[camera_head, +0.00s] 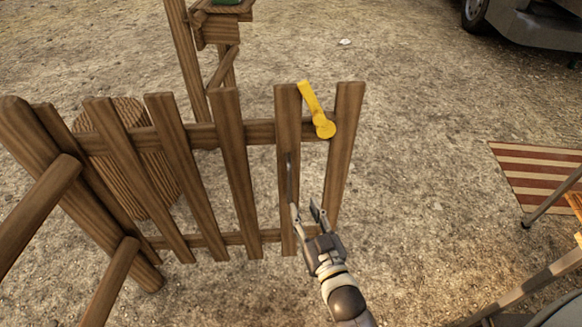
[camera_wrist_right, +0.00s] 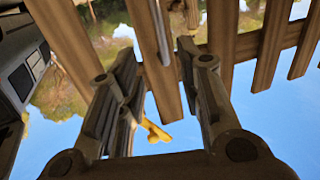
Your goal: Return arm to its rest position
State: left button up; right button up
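My right gripper (camera_head: 306,208) is in front of the lower part of a wooden picket gate (camera_head: 232,150), near its right end. Its two fingers are apart with nothing seen between them, and in the right wrist view the fingers (camera_wrist_right: 157,55) also stand apart, facing the slats. A yellow latch-like piece (camera_head: 319,118) sits tilted at the top right of the gate, above the gripper. A yellow piece also shows between the fingers in the right wrist view (camera_wrist_right: 155,132), apparently beyond them. A thin grey bar (camera_head: 290,172) runs along a slat just above the gripper. My left gripper is not in view.
Thick wooden posts and rails (camera_head: 40,200) stand at the left. A round woven or wooden object (camera_head: 150,185) is behind the gate. A wooden post stand (camera_head: 190,60) rises at the back. A striped mat (camera_head: 535,165) lies at the right. Open gravel lies between gate and mat.

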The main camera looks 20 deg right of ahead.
jog(key=s+d+f+g, duration=0.1)
jog(key=s+f+g, duration=0.3)
jog(key=f, duration=0.7)
jog(key=s+f+g, duration=0.4)
jog(key=f, duration=0.7)
jog(key=s+d+f+n+g+h, duration=0.1)
jog(key=s+d+f+g, duration=0.1)
jog(key=s+f+g, duration=0.4)
jog(key=s+d+f+g, duration=0.1)
jog(key=s+d+f, duration=0.1)
jog(key=s+f, duration=0.65)
pick_arm(q)
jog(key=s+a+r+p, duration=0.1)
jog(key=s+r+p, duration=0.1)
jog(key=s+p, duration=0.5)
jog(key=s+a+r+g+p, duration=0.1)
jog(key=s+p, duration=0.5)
jog(key=p, duration=0.1)
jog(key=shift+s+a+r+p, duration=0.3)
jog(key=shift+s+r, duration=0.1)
pick_arm(e)
jog(key=s+d+r+g, duration=0.1)
jog(key=s, duration=0.7)
jog(key=s+d+r+g, duration=0.1)
jog(key=s+d+r, duration=0.1)
jog(key=s, duration=0.7)
jog(key=shift+s+d, duration=0.15)
jog(key=shift+s, duration=0.05)
jog(key=shift+f, duration=0.1)
